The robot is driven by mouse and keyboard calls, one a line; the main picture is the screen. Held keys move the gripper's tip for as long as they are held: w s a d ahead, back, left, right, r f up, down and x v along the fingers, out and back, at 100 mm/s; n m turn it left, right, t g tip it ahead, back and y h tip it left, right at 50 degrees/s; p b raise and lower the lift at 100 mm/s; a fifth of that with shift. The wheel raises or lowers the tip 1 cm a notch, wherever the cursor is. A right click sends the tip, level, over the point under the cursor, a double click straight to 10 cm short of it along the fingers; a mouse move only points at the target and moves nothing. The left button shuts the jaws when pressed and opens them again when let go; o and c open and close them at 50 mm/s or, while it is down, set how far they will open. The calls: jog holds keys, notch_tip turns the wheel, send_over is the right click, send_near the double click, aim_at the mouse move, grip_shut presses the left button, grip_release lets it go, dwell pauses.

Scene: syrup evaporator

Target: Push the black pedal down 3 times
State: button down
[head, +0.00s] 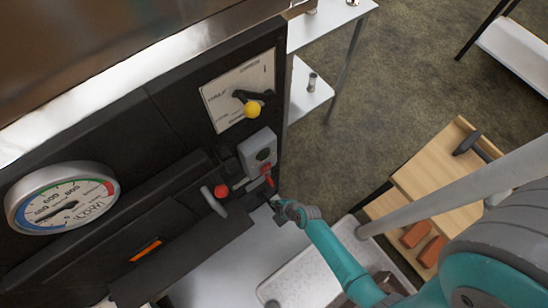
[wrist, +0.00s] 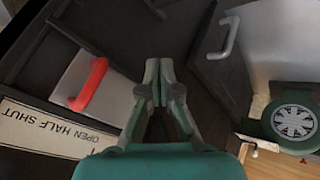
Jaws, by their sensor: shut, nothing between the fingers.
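My gripper (head: 280,208) is in front of the black machine, below the grey box (head: 258,152) with the red handle (head: 267,174). In the wrist view my gripper (wrist: 159,66) is shut and empty, its fingertips close together before dark panels. I cannot pick out the black pedal with certainty in either view. In the wrist view a red handle (wrist: 90,86) on a pale plate is left of the fingers, apart from them.
The machine carries a round gauge (head: 62,198), a yellow-knobbed lever (head: 252,108) and a red-knobbed lever (head: 220,191). A wooden stand (head: 437,178) is at right. The wrist view shows a metal handle (wrist: 226,37) and a green round thing with a grille (wrist: 294,122).

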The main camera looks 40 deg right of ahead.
jog(key=shift+s, duration=0.15)
jog(key=shift+s+f, duration=0.2)
jog(key=shift+f, duration=1.25)
jog(key=shift+s+f, duration=0.15)
jog(key=shift+f, duration=1.3)
jog(key=shift+s+f, duration=0.2)
jog(key=shift+f, duration=1.25)
jog(key=shift+f, duration=0.1)
jog(key=shift+f, duration=0.35)
jog(key=shift+s+f, duration=0.2)
jog(key=shift+f, duration=0.55)
jog(key=shift+s+f, duration=0.15)
jog(key=shift+f, duration=0.6)
dwell(0.5)
jog(key=shift+r, duration=0.15)
jog(key=shift+w+r, duration=0.15)
jog(key=shift+r, duration=0.75)
jog(key=shift+w+r, duration=0.15)
jog(key=shift+r, duration=0.75)
